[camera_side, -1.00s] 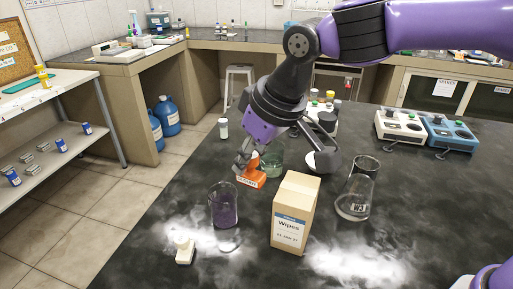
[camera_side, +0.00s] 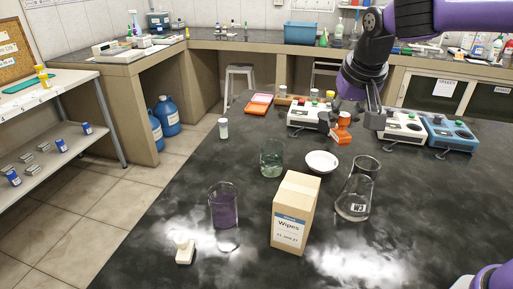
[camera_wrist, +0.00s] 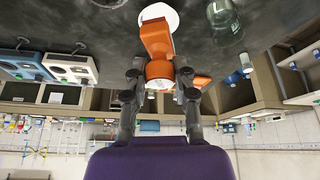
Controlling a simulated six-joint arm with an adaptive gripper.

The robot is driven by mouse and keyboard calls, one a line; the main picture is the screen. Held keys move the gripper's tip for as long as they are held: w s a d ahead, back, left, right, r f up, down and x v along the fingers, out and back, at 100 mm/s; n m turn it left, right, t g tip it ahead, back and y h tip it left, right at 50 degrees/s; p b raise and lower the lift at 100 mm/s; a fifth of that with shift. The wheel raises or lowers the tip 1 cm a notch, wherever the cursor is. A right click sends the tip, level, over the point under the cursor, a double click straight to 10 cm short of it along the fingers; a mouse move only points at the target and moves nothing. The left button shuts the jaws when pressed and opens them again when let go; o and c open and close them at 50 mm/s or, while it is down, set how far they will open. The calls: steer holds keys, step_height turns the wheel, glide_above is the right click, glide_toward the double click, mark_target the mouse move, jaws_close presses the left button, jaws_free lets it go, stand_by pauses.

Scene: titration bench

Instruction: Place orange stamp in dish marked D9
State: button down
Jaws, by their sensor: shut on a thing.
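The orange stamp (camera_side: 341,131) is in the jaws of my gripper (camera_side: 352,112), held up above the bench toward the back right. In the wrist view my gripper (camera_wrist: 159,80) is shut on the orange stamp (camera_wrist: 157,42), whose wide end points toward the top of the picture. A white round dish (camera_side: 321,163) sits on the black bench below and a little left of the stamp in the side view. The white dish (camera_wrist: 159,17) shows partly behind the stamp in the wrist view. No D9 mark is readable on it.
A greenish beaker (camera_side: 271,160) stands left of the dish. The wipes box (camera_side: 294,215) and a flask marked W3 (camera_side: 354,203) stand in front of it. Hotplate-like devices (camera_side: 449,131) line the back. A purple beaker (camera_side: 223,207) and white stamp (camera_side: 184,250) are front left.

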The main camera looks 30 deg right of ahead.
steer(key=w+a+f+m+g+h, duration=0.1)
steer(key=w+a+f+m, duration=0.15)
steer(key=a+m, duration=0.25)
glide_above(321, 164)
steer(key=s+a, duration=0.1)
step_height(321, 164, down, 8)
steer(key=shift+a+f+g+h, duration=0.15)
steer(key=shift+f+g+h, duration=0.15)
steer(key=shift+f, duration=1.35)
steer(key=shift+f, duration=0.3)
steer(key=c, duration=0.7)
jaws_free()
steer(key=shift+o, duration=0.2)
